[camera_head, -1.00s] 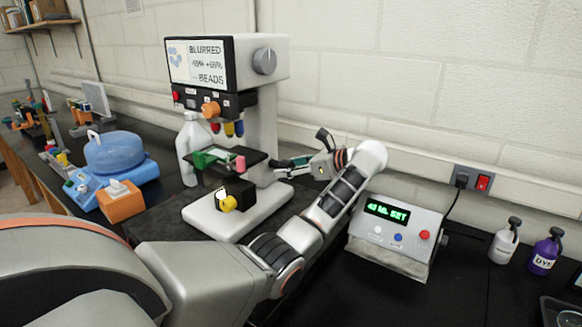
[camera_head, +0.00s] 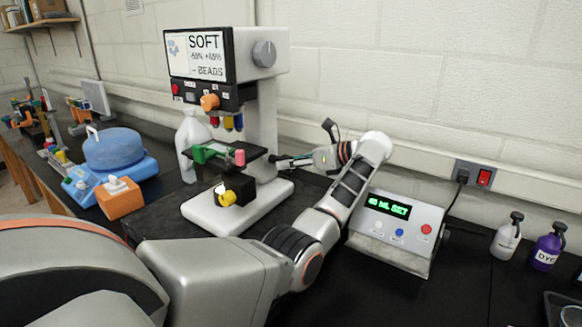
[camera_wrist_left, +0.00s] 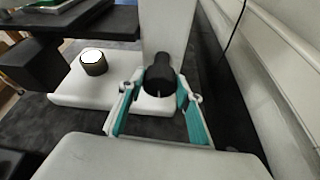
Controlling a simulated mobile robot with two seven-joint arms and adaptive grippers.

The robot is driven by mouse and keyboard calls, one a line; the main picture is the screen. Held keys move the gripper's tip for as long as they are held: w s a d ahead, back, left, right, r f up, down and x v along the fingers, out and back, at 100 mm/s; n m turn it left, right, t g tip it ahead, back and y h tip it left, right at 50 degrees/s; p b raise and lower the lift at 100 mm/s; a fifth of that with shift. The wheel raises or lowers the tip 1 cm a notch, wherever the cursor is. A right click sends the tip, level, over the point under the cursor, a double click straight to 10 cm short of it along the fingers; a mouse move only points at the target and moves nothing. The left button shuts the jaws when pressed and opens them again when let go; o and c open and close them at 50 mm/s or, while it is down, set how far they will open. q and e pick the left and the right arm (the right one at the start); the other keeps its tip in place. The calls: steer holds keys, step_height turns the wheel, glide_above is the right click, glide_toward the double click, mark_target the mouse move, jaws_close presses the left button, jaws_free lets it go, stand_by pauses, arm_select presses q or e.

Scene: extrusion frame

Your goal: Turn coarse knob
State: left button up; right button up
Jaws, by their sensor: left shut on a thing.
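The microscope (camera_head: 262,120) stands on a white base, and its screen (camera_head: 205,50) reads "SOFT" with "BEADS" at the bottom. The coarse knob (camera_wrist_left: 160,76) is a black cylinder on the side of the white column, seen in the left wrist view. My left gripper (camera_wrist_left: 161,92) has its teal-lined fingers on either side of the knob and is shut on it. My right gripper is not in view.
The stage (camera_head: 230,157) holds a green part and a pink part. A control box (camera_head: 395,235) with a green display stands close to my left arm. A white bottle (camera_head: 190,145), an orange box (camera_head: 120,200) and a blue centrifuge-like device (camera_head: 115,152) stand to the left.

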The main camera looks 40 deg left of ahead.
arm_select(q)
steer(key=shift+w+m+g+b, duration=0.2)
steer(key=shift+m+g+b, duration=1.2)
steer(key=shift+m, duration=0.6)
steer(key=o, duration=1.1)
step_height(320, 180, up, 10)
